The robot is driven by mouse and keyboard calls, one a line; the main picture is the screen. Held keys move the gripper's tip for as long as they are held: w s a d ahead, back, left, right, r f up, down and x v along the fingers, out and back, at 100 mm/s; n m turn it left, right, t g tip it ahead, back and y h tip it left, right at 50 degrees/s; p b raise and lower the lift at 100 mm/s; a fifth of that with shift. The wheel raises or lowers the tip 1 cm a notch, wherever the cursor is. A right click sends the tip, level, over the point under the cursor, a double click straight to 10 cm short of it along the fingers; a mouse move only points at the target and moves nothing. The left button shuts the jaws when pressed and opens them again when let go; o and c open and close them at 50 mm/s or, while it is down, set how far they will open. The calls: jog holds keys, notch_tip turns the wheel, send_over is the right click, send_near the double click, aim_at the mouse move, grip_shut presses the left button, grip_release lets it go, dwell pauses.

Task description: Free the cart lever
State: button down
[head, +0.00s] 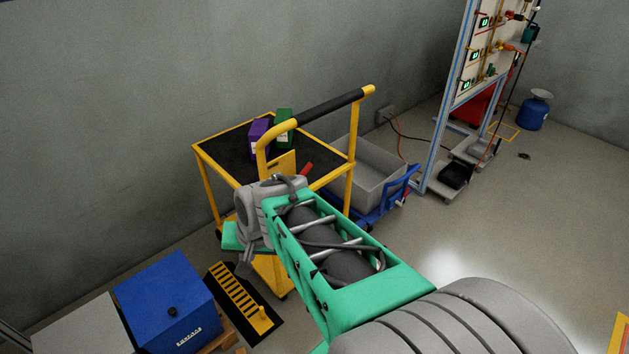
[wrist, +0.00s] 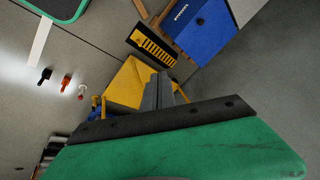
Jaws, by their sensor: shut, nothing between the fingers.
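The yellow cart (head: 199,170) with a black deck and a black-gripped push handle stands by the wall. A short red lever-like piece (head: 306,168) shows at the cart's near side, partly behind my arm; I cannot tell how it is held. My gripper (head: 243,270) points down at the cart's near left side, apart from the red piece. In the wrist view my grey fingers (wrist: 164,88) are together and empty, in front of a yellow panel (wrist: 126,82). I cannot tell whether they touch it.
A purple box (head: 259,138) and a green box (head: 284,127) stand on the deck. A blue box (head: 168,300) and a black-and-yellow slatted floor piece (head: 235,292) are at lower left. A grey bin (head: 372,180) on a blue trolley stands behind. Floor at right is open.

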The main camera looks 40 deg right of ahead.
jog(key=w+d+f+m+t+b, duration=0.1)
jog(key=w+d+m+t, duration=0.1)
jog(key=d+m, duration=0.35)
jog(key=w+d+f+m+t+b, duration=0.1)
jog(key=w+d+f+m, duration=0.15)
jog(key=d+m, duration=0.35)
jog(key=s+d+r+m+t+h, duration=0.1)
jog(key=d+m+t+h, duration=0.1)
jog(key=d+m, duration=0.4)
jog(key=s+d+r+m+t+h+b, duration=0.1)
jog(key=d+r+m+t+h, duration=0.1)
jog(key=d+m, duration=0.5)
jog(key=d+t, duration=0.1)
jog(key=d, duration=0.3)
jog(key=shift+s+d+r, duration=0.15)
jog(key=shift+s+d, duration=0.15)
jog(key=shift+s, duration=0.1)
jog(key=b+x, duration=0.4)
jog(key=x, duration=0.7)
jog(key=a+r, duration=0.1)
jog(key=r, duration=0.1)
jog(key=a+r, duration=0.1)
jog(key=shift+s+a+r, duration=0.1)
jog(key=shift+r, duration=0.25)
